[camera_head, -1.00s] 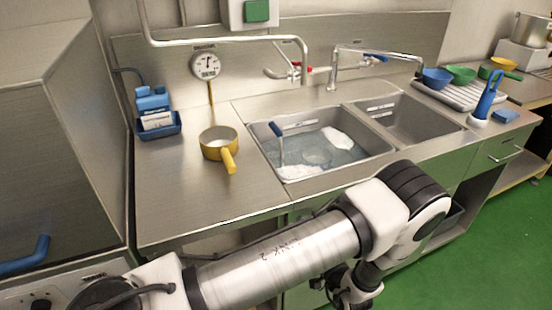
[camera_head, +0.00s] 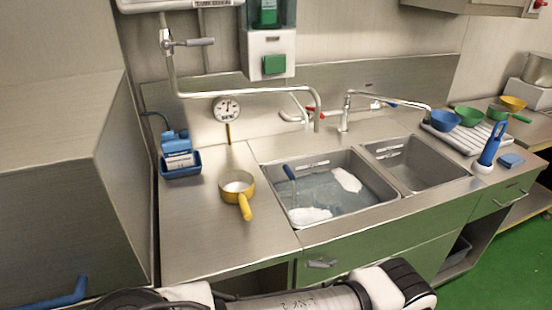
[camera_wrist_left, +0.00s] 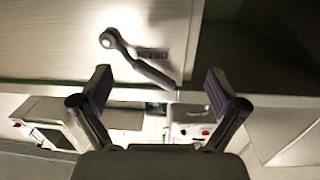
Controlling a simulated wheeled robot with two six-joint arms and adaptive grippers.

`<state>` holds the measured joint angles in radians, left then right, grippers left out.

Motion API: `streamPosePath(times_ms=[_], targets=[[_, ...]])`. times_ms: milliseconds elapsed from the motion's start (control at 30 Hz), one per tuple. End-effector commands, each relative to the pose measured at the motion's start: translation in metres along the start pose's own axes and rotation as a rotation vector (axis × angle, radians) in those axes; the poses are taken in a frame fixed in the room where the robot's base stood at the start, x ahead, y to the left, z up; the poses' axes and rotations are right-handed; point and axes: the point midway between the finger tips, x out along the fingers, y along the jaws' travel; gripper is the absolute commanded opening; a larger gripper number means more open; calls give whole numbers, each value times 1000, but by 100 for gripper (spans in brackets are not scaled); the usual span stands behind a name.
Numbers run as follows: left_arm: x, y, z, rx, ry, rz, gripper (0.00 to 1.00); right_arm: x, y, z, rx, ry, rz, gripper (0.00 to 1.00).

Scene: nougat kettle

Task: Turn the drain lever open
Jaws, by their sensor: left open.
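The drain lever (camera_wrist_left: 140,62) shows in the left wrist view as a grey bar with a round hub, slanting across a pale metal panel beside the label DRAIN. In the head view a small grey handle (camera_head: 320,263) on the panel below the sink appears to be the same lever. My left gripper (camera_wrist_left: 158,78) is open, its two fingers on either side of the lever's free end. I cannot tell how deep the lever is between them. In the head view only my left arm shows along the bottom edge; its gripper is hidden. My right gripper is out of view.
The left sink basin (camera_head: 335,208) holds water, foam and a blue-handled item (camera_head: 289,172). The counter's front edge (camera_head: 240,268) lies above my arm.

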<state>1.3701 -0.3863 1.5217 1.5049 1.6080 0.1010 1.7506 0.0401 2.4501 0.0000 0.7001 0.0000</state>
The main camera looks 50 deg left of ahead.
Motion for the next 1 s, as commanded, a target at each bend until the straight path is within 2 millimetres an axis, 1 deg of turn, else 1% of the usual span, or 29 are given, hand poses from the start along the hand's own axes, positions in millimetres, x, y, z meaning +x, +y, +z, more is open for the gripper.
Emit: streamPosePath(times_ms=[33, 100, 200, 300, 400, 567, 700, 867, 1000], targets=[[9, 0, 15, 25, -29, 29, 97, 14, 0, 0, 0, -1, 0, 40], [20, 1, 28, 69, -89, 89, 97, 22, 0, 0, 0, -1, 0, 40], [33, 0, 46, 139, -184, 172, 97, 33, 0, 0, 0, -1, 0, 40], [40, -6, 68, 224, -305, 260, 97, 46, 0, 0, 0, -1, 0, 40], [39, -17, 90, 315, -439, 344, 97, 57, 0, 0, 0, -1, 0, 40], [26, -39, 114, 432, -621, 446, 97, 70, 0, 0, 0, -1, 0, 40], [6, -64, 131, 529, -786, 530, 97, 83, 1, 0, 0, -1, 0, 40], [-18, -90, 141, 615, -935, 609, 97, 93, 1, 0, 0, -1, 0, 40], [-42, -114, 145, 684, -1065, 676, 97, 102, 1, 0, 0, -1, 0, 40]])
